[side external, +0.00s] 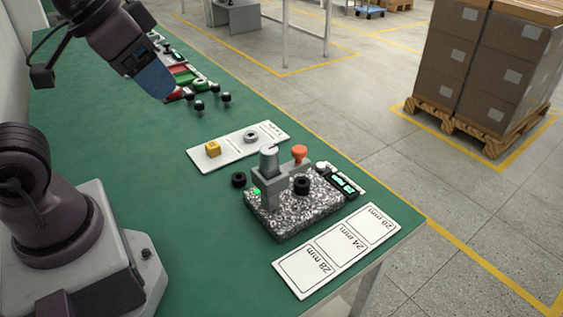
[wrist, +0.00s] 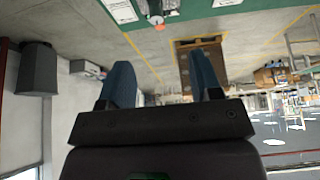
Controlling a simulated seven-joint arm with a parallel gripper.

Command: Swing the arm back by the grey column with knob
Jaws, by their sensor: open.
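The test fixture stands on a speckled stone base (side external: 296,212) near the table's right front part. On it a grey column with a round-topped knob (side external: 268,160) stands upright from a grey block. A grey arm reaches right from the block and carries an orange knob (side external: 299,152). A black ring (side external: 301,185) sits on the base beside the block. My gripper (side external: 158,88) is high at the upper left, well away from the fixture and holding nothing. In the wrist view its two blue fingers (wrist: 162,75) are spread apart. The fixture is small and cut off at that view's top edge.
A white card with 28, 24 and 20 mm fields (side external: 337,250) lies in front of the fixture. Behind it another card (side external: 238,147) bears a yellow block and a grey ring. Dark knobbed parts (side external: 212,100) stand farther back.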

